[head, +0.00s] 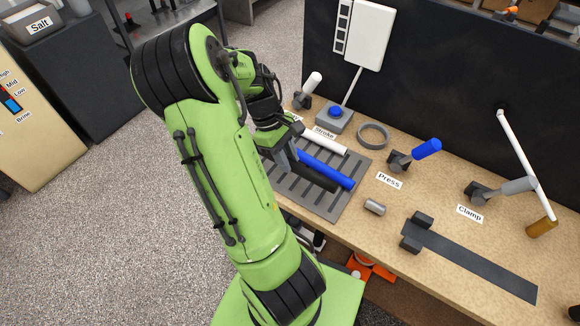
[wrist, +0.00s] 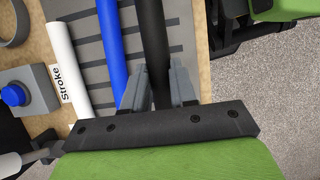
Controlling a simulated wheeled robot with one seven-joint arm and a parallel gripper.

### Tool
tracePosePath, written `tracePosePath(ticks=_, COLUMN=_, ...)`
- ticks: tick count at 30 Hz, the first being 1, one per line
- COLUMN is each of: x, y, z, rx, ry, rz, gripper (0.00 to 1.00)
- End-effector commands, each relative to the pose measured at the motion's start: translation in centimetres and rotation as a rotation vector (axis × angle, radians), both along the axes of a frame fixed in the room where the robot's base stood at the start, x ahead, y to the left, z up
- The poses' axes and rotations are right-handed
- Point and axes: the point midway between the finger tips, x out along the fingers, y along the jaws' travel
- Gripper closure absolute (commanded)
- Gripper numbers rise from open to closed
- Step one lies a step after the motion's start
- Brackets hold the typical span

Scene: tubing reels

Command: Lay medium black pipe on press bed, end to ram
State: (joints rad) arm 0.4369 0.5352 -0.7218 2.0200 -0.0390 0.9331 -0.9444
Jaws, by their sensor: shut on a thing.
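The black pipe (wrist: 153,40) runs between my two fingers in the wrist view, and my gripper (wrist: 158,92) is shut on it. In the head view the black pipe (head: 318,180) shows beside the blue pipe, over the grey slotted rack (head: 325,208); I cannot tell whether it is clear of the rack. My gripper (head: 288,157) is partly hidden by my arm there. A long dark flat bed (head: 478,263) lies at the right, with two dark blocks at its near-left end. A short grey cylinder (head: 375,207), perhaps the ram, sits left of those blocks.
The blue pipe (head: 327,169) and white pipe (head: 326,142) lie on the rack next to the black one. Behind stand a blue-button box (head: 335,115), a grey ring (head: 373,135), a blue-handled Press lever (head: 426,149) and a Clamp lever (head: 517,186). A dark panel backs the bench.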

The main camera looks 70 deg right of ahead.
Motion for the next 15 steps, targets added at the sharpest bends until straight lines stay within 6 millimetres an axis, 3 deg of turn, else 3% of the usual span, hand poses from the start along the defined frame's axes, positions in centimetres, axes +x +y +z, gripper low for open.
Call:
tracePosePath(ticks=7, x=-0.1, y=0.0, z=-4.1, rx=0.001, ry=0.002, rz=-0.003, gripper=1.00)
tracePosePath(ticks=15, x=0.0, y=0.0, z=-4.2, rx=-0.001, ry=-0.001, rz=-0.002, gripper=1.00)
